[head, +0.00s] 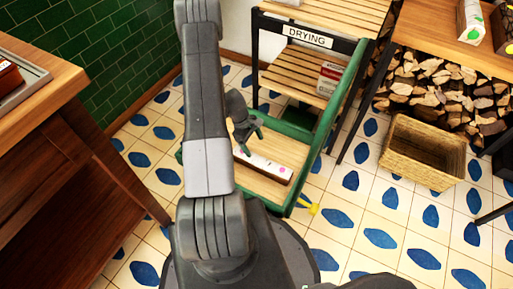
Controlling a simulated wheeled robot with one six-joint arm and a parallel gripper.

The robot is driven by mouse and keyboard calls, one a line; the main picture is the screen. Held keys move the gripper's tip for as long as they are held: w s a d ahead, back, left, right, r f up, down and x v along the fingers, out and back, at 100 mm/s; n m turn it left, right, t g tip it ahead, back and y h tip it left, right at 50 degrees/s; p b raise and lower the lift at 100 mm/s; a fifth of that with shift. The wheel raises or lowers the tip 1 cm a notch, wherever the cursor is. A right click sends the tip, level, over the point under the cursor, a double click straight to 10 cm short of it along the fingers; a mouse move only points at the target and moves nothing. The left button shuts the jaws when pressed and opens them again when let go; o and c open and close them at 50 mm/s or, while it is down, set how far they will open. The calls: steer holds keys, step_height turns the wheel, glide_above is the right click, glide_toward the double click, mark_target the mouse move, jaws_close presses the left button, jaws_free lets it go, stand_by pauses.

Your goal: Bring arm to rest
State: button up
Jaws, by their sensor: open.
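My arm rises through the middle of the head view, with my gripper (252,141) at its end, pointing down. The jaws are open, and nothing shows between them. I cannot tell how large the gap is. Part of the shelf is hidden behind my arm.
A wooden counter (40,80) with a tray stands at the left. Another table (440,35) with stacked firewood (445,92) beneath is at the right. An empty wicker basket (422,150) sits on the tiled floor (385,215). A carton (329,79) stands on the rack's middle shelf.

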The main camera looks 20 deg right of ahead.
mark_target(261, 159)
steer(key=shift+r, duration=0.2)
steer(key=shift+f, duration=0.1)
steer(key=b+x, duration=0.4)
steer(key=x, duration=0.8)
steer(key=shift+f, duration=0.2)
steer(key=shift+w+f+b, duration=0.1)
steer(key=shift+f+b, duration=0.3)
steer(key=shift+b, duration=0.3)
steer(key=shift+a+r, duration=0.1)
steer(key=shift+r, duration=0.15)
steer(key=shift+f, duration=0.1)
